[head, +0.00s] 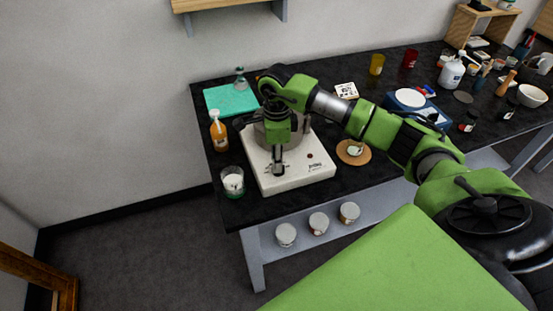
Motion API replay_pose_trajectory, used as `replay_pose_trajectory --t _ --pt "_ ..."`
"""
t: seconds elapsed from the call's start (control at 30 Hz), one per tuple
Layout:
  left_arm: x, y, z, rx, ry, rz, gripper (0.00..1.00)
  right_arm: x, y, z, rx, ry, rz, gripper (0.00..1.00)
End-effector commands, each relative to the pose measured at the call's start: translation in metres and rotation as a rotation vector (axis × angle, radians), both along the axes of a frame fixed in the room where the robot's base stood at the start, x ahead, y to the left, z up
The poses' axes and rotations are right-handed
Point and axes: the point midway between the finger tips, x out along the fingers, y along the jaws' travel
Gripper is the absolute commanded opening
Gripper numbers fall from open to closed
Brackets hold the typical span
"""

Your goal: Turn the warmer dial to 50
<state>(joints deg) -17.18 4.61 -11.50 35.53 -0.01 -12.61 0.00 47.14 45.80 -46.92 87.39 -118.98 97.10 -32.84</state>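The white warmer (318,172) stands on the black table near its front left corner. A grey round vessel or top (265,136) sits on it, partly behind my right gripper. My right gripper (278,169) points down over the front face of the warmer, with its fingertips close to or touching it. The dial does not show clearly; the fingertips seem to cover that spot. Whether the fingers are shut on it cannot be made out. A small dark red spot (310,155) shows on the warmer, right of the fingertips. My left gripper is out of view.
A glass jar with white contents (232,182) and an amber bottle (219,132) stand close left of the warmer. A teal mat (231,99) lies behind. A round cork mat (353,152) lies to the right. Several lidded jars (318,222) stand on the shelf below.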

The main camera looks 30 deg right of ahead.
Motion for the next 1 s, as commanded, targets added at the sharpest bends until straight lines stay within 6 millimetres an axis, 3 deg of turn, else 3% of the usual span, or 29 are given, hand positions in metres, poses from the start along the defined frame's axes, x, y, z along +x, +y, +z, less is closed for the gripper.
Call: replay_pose_trajectory --t 0.2,0.5,0.6,1.0 --pt "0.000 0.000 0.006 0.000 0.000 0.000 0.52 0.000 0.000 -0.018 0.000 0.000 -0.001 0.25" --pt "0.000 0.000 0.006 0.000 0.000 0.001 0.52 0.000 0.000 -0.021 0.001 0.000 0.000 0.25" --pt "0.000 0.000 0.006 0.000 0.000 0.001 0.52 0.000 0.000 -0.020 0.001 0.000 0.000 0.00" --pt "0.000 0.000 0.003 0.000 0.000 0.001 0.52 0.001 0.000 -0.021 0.000 -0.001 -0.026 0.00"
